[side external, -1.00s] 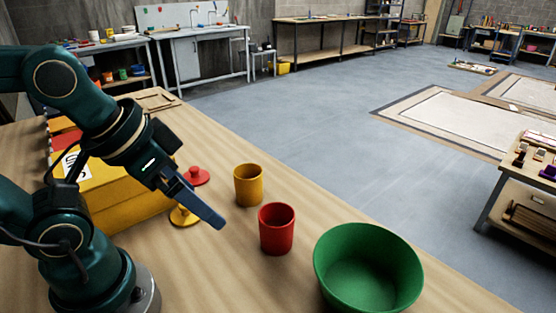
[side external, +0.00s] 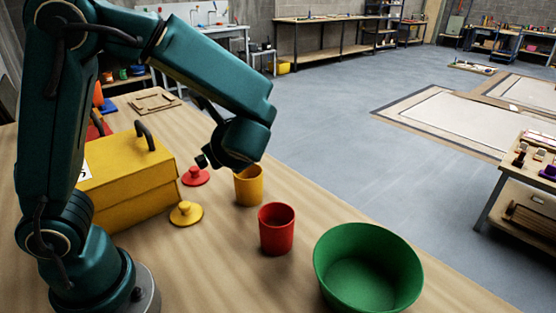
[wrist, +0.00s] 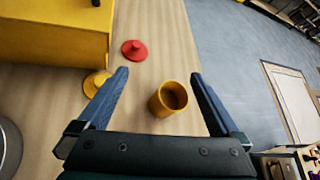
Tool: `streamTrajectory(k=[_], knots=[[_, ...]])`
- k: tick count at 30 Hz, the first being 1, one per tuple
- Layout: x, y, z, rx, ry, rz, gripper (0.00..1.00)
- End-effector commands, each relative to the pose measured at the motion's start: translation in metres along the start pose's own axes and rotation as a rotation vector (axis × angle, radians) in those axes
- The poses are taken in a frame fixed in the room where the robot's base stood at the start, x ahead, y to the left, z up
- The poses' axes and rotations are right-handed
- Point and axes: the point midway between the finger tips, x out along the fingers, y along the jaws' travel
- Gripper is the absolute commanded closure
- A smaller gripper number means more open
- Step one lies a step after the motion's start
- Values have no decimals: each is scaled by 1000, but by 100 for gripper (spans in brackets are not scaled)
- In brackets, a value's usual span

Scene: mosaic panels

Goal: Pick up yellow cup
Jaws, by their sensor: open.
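The yellow cup (side external: 248,188) stands upright on the wooden table, behind the red cup. In the wrist view the yellow cup (wrist: 169,99) shows its dark open mouth and lies between my two spread fingers, nearer the right one. My gripper (wrist: 160,80) is open and empty. In the side view my wrist hangs just above and to the left of the yellow cup and hides part of its rim; the fingers are mostly hidden there.
A red cup (side external: 276,229) and a green bowl (side external: 368,268) stand to the right. A red lid (side external: 195,177) and a yellow lid (side external: 186,214) lie to the left. A yellow box (side external: 128,186) with a dark handle is farther left. The table's edge runs behind the cups.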

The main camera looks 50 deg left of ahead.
Motion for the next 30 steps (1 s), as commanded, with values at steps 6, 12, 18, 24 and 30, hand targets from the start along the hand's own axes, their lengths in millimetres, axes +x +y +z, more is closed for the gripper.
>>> streamTrajectory(k=[6, 12, 18, 24, 30], knots=[[5, -28, -47, 299, -121, -118, 0], [6, -24, -77, 414, -140, -140, 0], [24, -25, -78, 430, -141, -143, 0], [58, -31, -75, 428, -140, -141, 0], [72, -34, -73, 427, -139, -144, 0]])
